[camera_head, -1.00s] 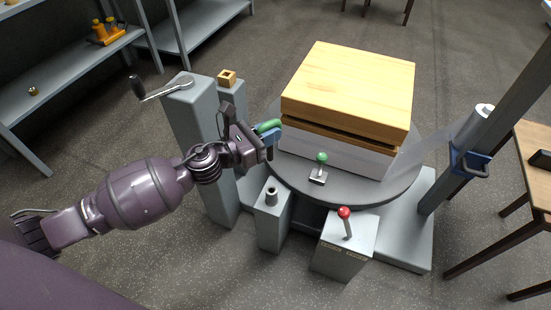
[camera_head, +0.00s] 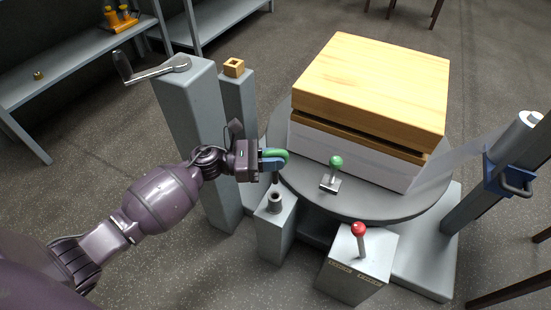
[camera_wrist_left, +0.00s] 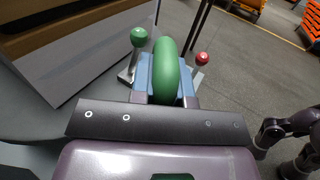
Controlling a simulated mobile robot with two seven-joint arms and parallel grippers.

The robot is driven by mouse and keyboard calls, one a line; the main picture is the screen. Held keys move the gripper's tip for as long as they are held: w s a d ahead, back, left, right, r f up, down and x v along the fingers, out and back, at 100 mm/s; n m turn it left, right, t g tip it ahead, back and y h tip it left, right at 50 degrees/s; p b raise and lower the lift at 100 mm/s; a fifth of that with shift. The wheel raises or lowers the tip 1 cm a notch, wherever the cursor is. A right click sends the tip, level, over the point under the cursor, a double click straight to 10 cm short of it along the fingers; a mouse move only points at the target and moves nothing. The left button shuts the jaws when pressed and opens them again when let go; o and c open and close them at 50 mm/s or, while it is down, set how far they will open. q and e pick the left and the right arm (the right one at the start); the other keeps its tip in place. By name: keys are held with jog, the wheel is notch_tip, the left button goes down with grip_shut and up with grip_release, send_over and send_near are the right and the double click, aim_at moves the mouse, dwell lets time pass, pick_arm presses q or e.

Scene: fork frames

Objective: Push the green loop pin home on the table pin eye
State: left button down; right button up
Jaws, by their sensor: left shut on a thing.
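My left gripper (camera_head: 271,162) is shut on the green loop pin (camera_head: 278,153), with blue jaws on either side of the loop. In the left wrist view the green loop (camera_wrist_left: 166,72) stands upright between the blue jaws (camera_wrist_left: 150,75). In the head view a thin dark shank hangs below the jaws, over the pin eye (camera_head: 275,203), a short grey socket on top of a low grey post (camera_head: 277,235). The shank looks roughly in line with the socket. I cannot tell whether its tip is in the mouth. My right gripper is not identifiable.
The round turntable (camera_head: 390,207) carries a wooden-topped stack (camera_head: 370,80) and a green-knobbed lever (camera_head: 335,165). A red-knobbed lever (camera_head: 358,229) stands on a box right of the post. A crank (camera_head: 160,72) tops a tall grey pillar behind my left arm.

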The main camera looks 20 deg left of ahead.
pick_arm(q)
jog(key=shift+f+b, duration=0.6)
jog(key=shift+f, duration=0.25)
notch_tip(320, 180, down, 2)
jog(key=shift+s+f+b, duration=0.1)
jog(key=shift+b, duration=0.6)
jog(key=shift+f+b, duration=0.5)
pick_arm(e)
jog(key=shift+d+f+m+t, duration=0.15)
jog(key=shift+d+m+t, duration=0.25)
jog(key=shift+t, duration=0.4)
